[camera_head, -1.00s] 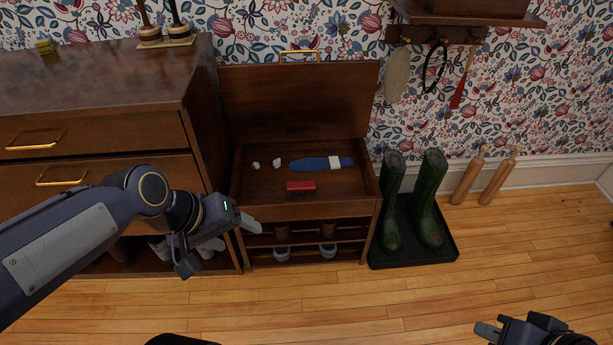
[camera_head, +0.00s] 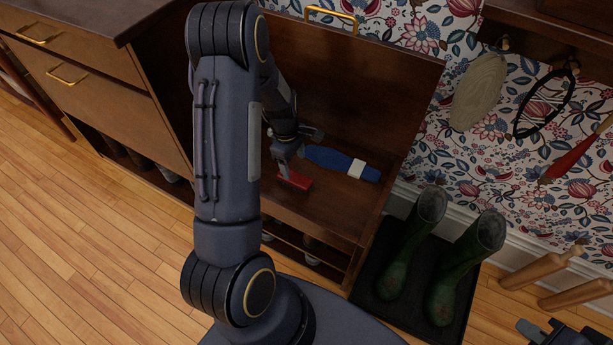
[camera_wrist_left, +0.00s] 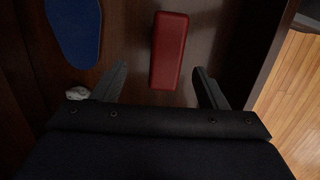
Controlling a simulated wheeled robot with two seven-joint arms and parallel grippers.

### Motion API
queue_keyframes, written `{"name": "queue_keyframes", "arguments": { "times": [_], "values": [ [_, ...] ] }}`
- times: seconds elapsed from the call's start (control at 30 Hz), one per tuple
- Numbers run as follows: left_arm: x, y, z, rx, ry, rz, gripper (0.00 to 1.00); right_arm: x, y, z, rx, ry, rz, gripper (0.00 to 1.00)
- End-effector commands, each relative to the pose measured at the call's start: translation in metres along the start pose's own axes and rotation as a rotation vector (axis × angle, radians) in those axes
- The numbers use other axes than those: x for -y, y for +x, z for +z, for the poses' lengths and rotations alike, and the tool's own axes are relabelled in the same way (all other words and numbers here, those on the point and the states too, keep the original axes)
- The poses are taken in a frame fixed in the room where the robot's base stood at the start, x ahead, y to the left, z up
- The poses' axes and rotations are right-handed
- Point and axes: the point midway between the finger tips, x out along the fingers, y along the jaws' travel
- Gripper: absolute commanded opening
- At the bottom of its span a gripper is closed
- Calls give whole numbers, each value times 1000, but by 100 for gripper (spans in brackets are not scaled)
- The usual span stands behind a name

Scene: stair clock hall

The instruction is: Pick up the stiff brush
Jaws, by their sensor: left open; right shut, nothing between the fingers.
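A red block-shaped thing (camera_head: 297,180), which I take for the stiff brush, lies in the open bench compartment; no bristles show. In the left wrist view the red brush (camera_wrist_left: 168,52) lies with its near end between the finger lines. My left gripper (camera_head: 291,160) is open in the compartment, directly over the brush. The wrist view shows its two fingers (camera_wrist_left: 160,72) apart, one on each side of the brush, with gaps. Whether the fingertips reach down to the brush's height I cannot tell. My right gripper (camera_head: 530,331) is partly visible at the bottom right corner, away from the bench.
A blue flat thing with a white band (camera_head: 342,162) lies behind the brush. A small whitish lump (camera_wrist_left: 77,93) is beside the left finger. The raised lid (camera_head: 350,85) and bench walls surround the gripper. Green boots (camera_head: 411,245) stand on a black tray at right.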

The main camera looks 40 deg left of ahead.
Motion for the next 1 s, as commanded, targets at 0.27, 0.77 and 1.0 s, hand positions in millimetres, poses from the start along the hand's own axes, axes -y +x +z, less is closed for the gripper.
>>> {"name": "queue_keyframes", "arguments": {
  "times": [0.27, 0.77, 1.0],
  "values": [
    [3, 29, 0, 2, 2, 0, 67, -5, 10, 6, 0, 0, 0, 0],
    [8, 70, 0, 1, 4, 1, 67, -11, 25, 12, 0, 0, 0, 0],
    [8, 70, 0, 2, 4, 1, 40, -11, 25, 12, 0, 0, 0, 0]
  ]
}}
